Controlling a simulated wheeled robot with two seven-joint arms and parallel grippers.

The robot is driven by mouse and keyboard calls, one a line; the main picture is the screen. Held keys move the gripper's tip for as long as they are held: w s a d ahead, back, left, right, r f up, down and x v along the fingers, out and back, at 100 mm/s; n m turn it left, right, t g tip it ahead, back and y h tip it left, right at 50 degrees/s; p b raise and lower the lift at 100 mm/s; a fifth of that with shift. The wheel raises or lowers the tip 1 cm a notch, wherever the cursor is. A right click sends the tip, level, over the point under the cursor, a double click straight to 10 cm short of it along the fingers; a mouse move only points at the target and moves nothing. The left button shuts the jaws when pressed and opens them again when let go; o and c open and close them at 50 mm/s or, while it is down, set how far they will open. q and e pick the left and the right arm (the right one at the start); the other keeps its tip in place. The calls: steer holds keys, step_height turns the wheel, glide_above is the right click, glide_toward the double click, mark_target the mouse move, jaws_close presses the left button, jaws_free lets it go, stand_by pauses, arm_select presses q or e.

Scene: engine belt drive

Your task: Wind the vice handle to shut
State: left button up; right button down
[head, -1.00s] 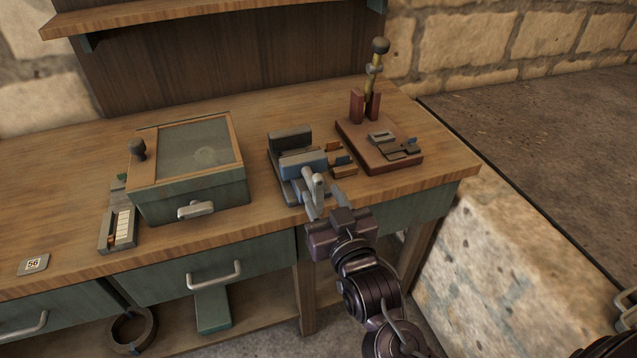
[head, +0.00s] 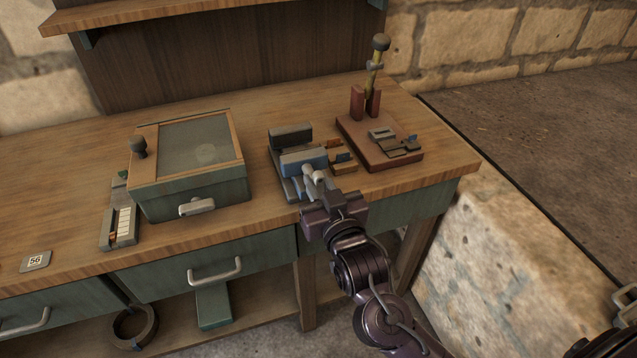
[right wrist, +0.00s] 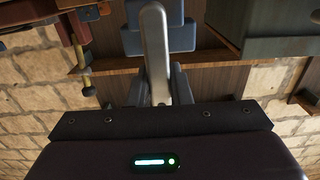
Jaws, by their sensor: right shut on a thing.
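The vice (head: 304,159) stands near the front edge of the bench, with a grey rear jaw and a blue front jaw. A gap shows between the jaws. Its pale grey handle (right wrist: 155,50) points towards the camera in the right wrist view, and its rounded end (head: 309,170) shows in the head view. My right gripper (head: 317,183) is at the front of the vice, shut on the handle. In the right wrist view its fingers (right wrist: 157,88) lie on either side of the bar. My left gripper is in neither view.
A red-brown base (head: 376,152) with an upright lever (head: 374,70) stands right of the vice. A green glass-topped box (head: 190,190) stands to the left. Drawer handles (head: 215,272) stick out below the bench front.

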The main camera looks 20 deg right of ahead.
steer(key=shift+m, duration=0.3)
steer(key=m, duration=0.1)
steer(key=m+p, duration=0.1)
steer(key=m, duration=0.1)
steer(key=shift+w+d+f+m, duration=0.15)
steer(key=shift+d+m, duration=0.15)
steer(key=shift+d, duration=0.05)
steer(key=m, duration=0.3)
steer(key=m+p, duration=0.1)
steer(key=shift+d+f, duration=0.3)
steer(key=shift+f, duration=0.05)
steer(key=shift+d+f+m+p, duration=0.1)
steer(key=shift+f+m+p, duration=0.15)
steer(key=shift+m, duration=1.1)
steer(key=shift+d+f+m+p, duration=0.15)
steer(key=shift+f+m+p, duration=0.1)
steer(key=shift+m, duration=1.05)
steer(key=shift+d+f+m+p, duration=0.1)
steer(key=shift+f+m+p, duration=0.15)
steer(key=shift+m, duration=1.1)
